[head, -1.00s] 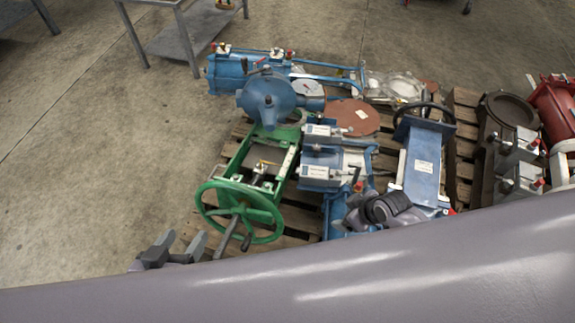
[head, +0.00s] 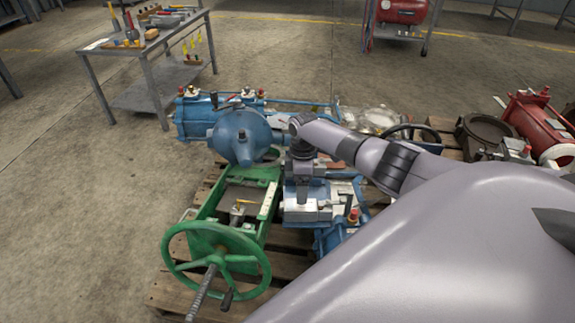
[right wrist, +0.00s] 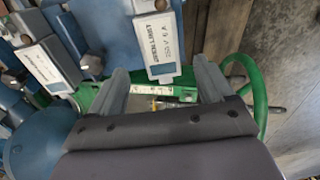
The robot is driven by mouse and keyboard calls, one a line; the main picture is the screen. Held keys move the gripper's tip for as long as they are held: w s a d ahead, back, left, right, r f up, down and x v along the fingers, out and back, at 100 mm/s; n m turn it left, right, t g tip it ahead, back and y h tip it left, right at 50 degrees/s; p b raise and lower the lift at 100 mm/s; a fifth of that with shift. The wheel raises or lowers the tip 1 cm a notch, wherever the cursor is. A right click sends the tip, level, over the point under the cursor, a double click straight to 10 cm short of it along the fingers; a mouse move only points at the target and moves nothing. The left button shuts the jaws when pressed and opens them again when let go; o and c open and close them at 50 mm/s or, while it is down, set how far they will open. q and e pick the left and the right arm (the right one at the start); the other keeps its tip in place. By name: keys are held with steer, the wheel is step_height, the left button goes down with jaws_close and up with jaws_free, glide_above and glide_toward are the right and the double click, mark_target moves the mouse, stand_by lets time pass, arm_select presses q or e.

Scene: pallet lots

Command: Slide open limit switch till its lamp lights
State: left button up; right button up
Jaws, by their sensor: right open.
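The open limit switch (right wrist: 155,42) is a grey box with a white label reading OPEN LIMIT, a small blue window at its lower end and a round knob at the top. My right gripper (right wrist: 164,72) is open, one finger on each side of the box's lower end; I cannot tell whether they touch it. In the head view my right gripper (head: 304,178) reaches down over the blue actuator and partly hides the switch boxes. A second, similar labelled box (right wrist: 40,62) sits left of it in the right wrist view. No lit lamp is discernible. My left gripper is out of view.
A green yoke with a handwheel (head: 216,262) stands left of the switches. A blue domed housing (head: 240,137) and blue cylinder lie behind. Red valve parts (head: 540,120) lie right. A workbench (head: 150,40) stands at the back left; the left floor is clear.

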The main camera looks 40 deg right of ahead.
mark_target(301, 207)
steer(key=shift+s+f+b, duration=0.1)
steer(key=shift+f+b, duration=0.4)
steer(key=shift+f, duration=0.15)
step_height(301, 207, down, 4)
steer(key=b, duration=0.3)
steer(key=shift+s+r, duration=0.1)
steer(key=shift+r, duration=0.15)
step_height(301, 207, down, 4)
steer(key=b, duration=0.2)
steer(key=shift+s+a+r+b, duration=0.1)
steer(key=shift+a+r+b, duration=0.05)
steer(key=shift+b, duration=0.2)
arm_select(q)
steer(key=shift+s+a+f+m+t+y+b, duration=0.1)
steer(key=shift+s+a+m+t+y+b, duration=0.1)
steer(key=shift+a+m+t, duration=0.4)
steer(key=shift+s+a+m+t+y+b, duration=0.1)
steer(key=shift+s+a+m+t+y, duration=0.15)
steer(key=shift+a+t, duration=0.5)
arm_select(e)
steer(key=shift+f, duration=0.5)
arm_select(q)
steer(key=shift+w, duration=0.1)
